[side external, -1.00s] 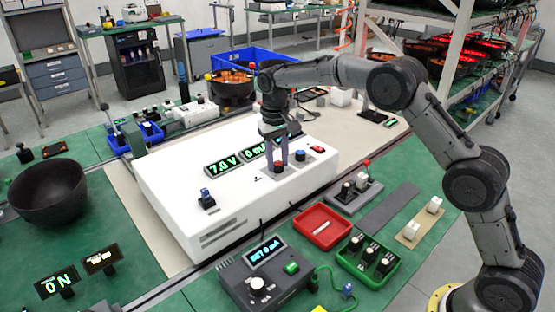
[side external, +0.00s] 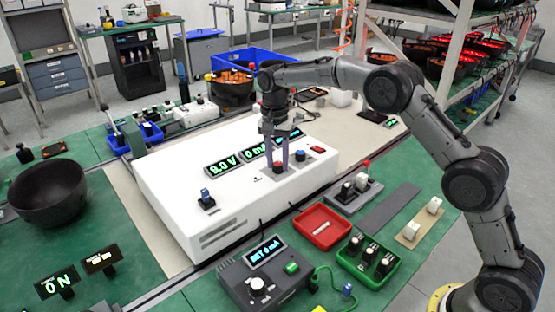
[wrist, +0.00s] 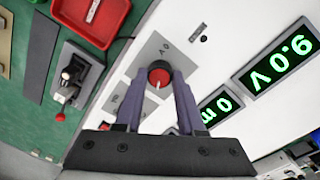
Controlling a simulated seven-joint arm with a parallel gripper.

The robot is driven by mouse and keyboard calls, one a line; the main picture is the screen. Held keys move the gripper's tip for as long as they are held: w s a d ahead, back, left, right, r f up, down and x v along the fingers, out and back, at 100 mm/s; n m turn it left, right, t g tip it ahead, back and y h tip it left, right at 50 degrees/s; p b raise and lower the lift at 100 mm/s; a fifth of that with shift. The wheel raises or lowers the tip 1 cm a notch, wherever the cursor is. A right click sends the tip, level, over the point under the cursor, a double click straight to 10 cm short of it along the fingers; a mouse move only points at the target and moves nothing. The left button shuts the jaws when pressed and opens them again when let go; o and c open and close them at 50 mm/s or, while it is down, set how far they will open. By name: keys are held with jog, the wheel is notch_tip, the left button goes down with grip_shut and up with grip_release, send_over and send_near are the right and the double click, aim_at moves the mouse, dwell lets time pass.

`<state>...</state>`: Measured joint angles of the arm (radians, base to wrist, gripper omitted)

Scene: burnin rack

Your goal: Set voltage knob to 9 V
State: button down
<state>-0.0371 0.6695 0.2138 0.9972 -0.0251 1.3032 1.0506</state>
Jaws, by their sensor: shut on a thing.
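The voltage knob (wrist: 159,75) is a red-topped round knob with a white pointer line, on the top of the white power supply box (side external: 165,195). It also shows in the side external view (side external: 278,168). My gripper (wrist: 158,85) points down with its two purple fingers closed around the knob, one on each side. The voltage display (side external: 222,165) reads 9.0 V in green, and it also shows in the wrist view (wrist: 284,60). The display beside it (wrist: 220,105) shows 0 and a partly hidden unit.
A blue knob (side external: 300,155) and a red switch (side external: 318,149) sit right of the voltage knob. A blue-topped switch (side external: 206,197) stands at the box's left. A red tray (side external: 340,237), a green tray (side external: 345,262) and a grey SET display unit (side external: 240,290) lie in front.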

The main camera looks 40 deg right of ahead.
aim_at(275, 163)
jog(key=shift+r, duration=0.1)
dwell(0.3)
jog(key=c, duration=0.5)
grip_release()
jog(key=r, duration=1.3)
jog(key=shift+w+a+r, duration=0.15)
jog(key=shift+w+r, duration=0.1)
jog(key=shift+r, duration=0.1)
